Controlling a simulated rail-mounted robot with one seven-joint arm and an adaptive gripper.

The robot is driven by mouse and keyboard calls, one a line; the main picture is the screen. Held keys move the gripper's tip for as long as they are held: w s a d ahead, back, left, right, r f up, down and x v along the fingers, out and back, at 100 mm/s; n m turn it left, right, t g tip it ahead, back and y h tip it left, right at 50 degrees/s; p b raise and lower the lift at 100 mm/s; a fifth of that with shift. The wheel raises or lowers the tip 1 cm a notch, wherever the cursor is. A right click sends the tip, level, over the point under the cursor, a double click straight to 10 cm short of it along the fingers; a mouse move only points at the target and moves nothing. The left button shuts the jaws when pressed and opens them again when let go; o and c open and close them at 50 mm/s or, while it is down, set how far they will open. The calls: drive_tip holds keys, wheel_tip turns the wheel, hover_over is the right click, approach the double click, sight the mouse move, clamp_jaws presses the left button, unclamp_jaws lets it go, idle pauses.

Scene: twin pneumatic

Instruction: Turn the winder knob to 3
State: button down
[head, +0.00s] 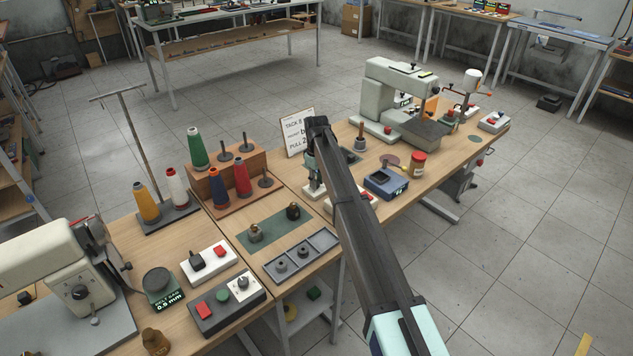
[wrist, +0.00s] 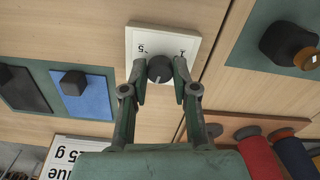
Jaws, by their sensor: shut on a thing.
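The dark round knob (wrist: 160,69) sits on a small white plate (wrist: 146,34) in the wrist view. The plate shows a 5 on the left and what looks like a 1 on the right, both turned over; other marks are hidden. A pale pointer line on the knob points toward the picture's bottom, slightly left. My gripper (wrist: 160,75) is shut on the knob, one finger on each side. In the head view my gripper (head: 313,176) is low over the table beside the white sign, and my arm hides much of that spot.
A white sign (head: 297,132) stands close behind my gripper. The thread rack (head: 223,187) with several cones is to its left. A blue device (head: 386,183) is to the right. In the wrist view, a blue pad (wrist: 84,95) bears a black block.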

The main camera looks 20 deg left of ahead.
drive_tip(key=shift+n, duration=1)
drive_tip(key=c, duration=0.9)
unclamp_jaws()
wheel_tip(320, 180, up, 12)
